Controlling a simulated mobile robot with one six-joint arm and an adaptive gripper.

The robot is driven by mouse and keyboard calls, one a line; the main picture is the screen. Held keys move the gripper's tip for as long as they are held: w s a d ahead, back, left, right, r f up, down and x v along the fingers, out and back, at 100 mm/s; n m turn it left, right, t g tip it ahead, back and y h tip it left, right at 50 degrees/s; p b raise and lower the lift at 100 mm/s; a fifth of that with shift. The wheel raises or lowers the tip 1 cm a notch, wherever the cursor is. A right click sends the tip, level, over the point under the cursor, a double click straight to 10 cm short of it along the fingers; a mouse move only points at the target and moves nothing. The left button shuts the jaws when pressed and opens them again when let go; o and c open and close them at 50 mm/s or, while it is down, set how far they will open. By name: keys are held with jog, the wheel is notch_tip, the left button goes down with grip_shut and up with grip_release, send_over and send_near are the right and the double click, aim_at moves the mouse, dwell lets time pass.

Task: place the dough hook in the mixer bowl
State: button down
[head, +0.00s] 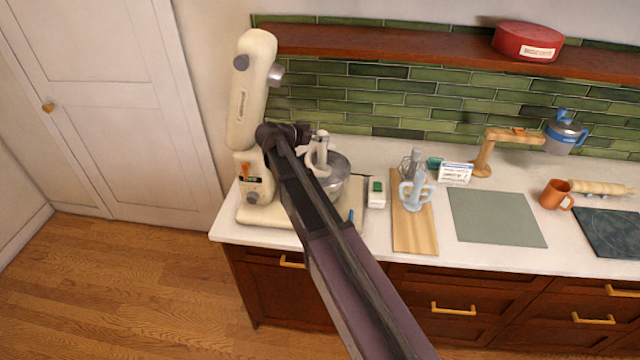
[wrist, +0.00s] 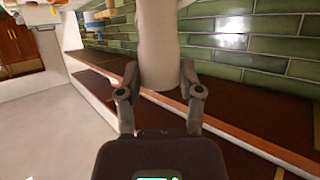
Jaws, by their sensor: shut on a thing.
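My gripper (head: 304,132) is shut on a cream dough hook (head: 319,156). In the wrist view, both fingers of the gripper (wrist: 161,95) press on the sides of the thick cream hook (wrist: 160,45), which runs up out of the picture. In the head view the hook shows in front of or over the steel mixer bowl (head: 340,178); I cannot tell whether its lower end is inside the rim. The bowl sits on the cream stand mixer (head: 252,90), whose head is tilted up. My arm hides part of the mixer base and bowl.
A wooden board (head: 414,236) right of the mixer holds a pale blue beater (head: 415,192) and a whisk. A small white box (head: 377,195) stands between. A wooden shelf (head: 400,46) runs along the tiled wall. The grey-green mat (head: 495,218) is clear.

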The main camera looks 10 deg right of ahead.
aim_at(319, 160)
jog(key=shift+a+f+b, duration=0.1)
jog(key=shift+f+b, duration=2.9)
jog(key=shift+f, duration=0.1)
jog(key=shift+f+b, duration=1.9)
jog(key=shift+f, duration=0.1)
jog(key=shift+c, duration=1.3)
grip_release()
jog(key=shift+r, duration=0.2)
jog(key=p+v, duration=0.4)
jog(key=v, duration=0.8)
jog(key=shift+p, duration=0.35)
